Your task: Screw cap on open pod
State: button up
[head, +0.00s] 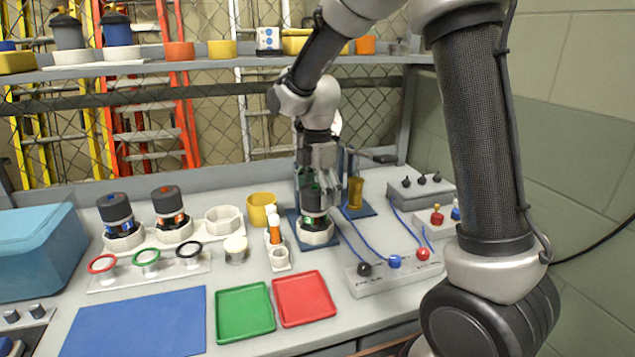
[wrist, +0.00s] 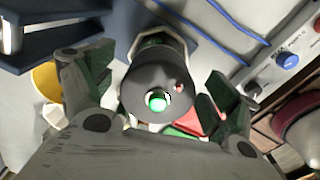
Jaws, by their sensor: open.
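My gripper (head: 315,187) points down over the cap. In the wrist view its green-padded fingers (wrist: 155,98) are spread on both sides of the cap, with gaps showing.
Two dark-capped pods (head: 116,210) (head: 168,201) stand in a white rack at left, beside an empty socket (head: 224,217). Red, green and black rings (head: 146,256) lie in front. A yellow cup (head: 261,208), an orange tube (head: 275,236) and a cabled connector box (head: 394,272) flank the holder. Green (head: 245,312) and red (head: 304,299) trays lie in front.

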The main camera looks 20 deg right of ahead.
jog(key=shift+f, duration=0.1)
jog(key=c, duration=1.1)
jog(key=shift+o, duration=1.2)
jog(key=shift+c, duration=0.9)
jog(key=m, duration=1.2)
jog(key=shift+m, duration=0.4)
jog(key=m, duration=0.4)
